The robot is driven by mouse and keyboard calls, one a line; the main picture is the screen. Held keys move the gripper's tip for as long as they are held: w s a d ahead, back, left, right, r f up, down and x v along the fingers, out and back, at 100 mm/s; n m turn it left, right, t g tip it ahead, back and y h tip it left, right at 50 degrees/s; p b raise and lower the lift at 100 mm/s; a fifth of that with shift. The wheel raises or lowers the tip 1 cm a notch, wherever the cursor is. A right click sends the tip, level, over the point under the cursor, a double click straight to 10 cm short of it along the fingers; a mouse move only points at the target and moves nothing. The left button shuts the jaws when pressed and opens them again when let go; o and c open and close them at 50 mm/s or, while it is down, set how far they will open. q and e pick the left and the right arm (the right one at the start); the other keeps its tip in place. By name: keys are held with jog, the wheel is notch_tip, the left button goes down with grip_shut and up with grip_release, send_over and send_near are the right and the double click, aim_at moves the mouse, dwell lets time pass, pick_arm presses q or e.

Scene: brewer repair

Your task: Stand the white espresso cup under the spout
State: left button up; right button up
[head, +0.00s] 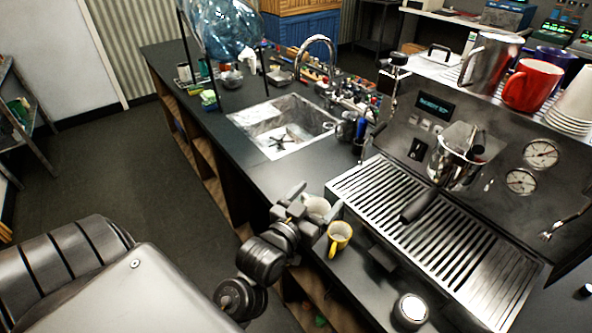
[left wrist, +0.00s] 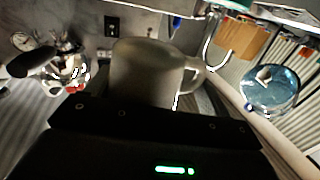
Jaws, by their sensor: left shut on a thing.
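The white espresso cup (head: 316,206) is partly hidden by my left gripper (head: 303,203) at the counter's front edge in the head view. My left gripper is shut on it. In the left wrist view the cup (left wrist: 145,72) stands just beyond the dark gripper body, its handle to the right. The cup is left of the machine's slatted drip tray (head: 450,250), and I cannot tell whether it touches the counter. The group head (head: 458,158) hangs over the tray with a black-handled portafilter (head: 418,205); the spout itself is not clear. My right gripper is not in view.
A round metal item (head: 411,310) stands nearer the front. A sink (head: 285,125) lies behind. Mugs, including a red one (head: 531,86), stand on the machine. The drip tray looks clear.

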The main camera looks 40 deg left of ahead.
pick_arm(q)
jog(key=s+a+r+m+h+p, duration=0.1)
jog(key=s+a+r+h+p, duration=0.2)
jog(key=a, duration=0.5)
jog(key=shift+m, duration=0.4)
jog(key=w+a+f+b, duration=0.2)
jog(key=w+b, duration=0.1)
jog(key=b, duration=0.2)
jog(key=w+a+f+b, duration=0.1)
jog(key=w+f+b, duration=0.1)
jog(key=b, duration=0.3)
jog(key=w+a+f+b, duration=0.2)
jog(key=w+f+b, duration=0.1)
jog(key=b, duration=0.3)
jog(key=shift+w+a+f, duration=0.2)
jog(key=shift+w+a, duration=0.15)
jog(key=shift+w+f, duration=0.2)
jog(key=shift+f, duration=0.05)
jog(key=shift+w+a+f, duration=0.2)
jog(key=shift+f, duration=0.15)
jog(key=shift+w+a+f, duration=0.1)
jog(key=shift+w+f, duration=0.05)
jog(key=shift+f, duration=0.4)
jog(key=shift+w+a+f, duration=0.1)
jog(key=shift+f, duration=1.2)
jog(key=o, duration=1.1)
jog(key=shift+c, duration=0.2)
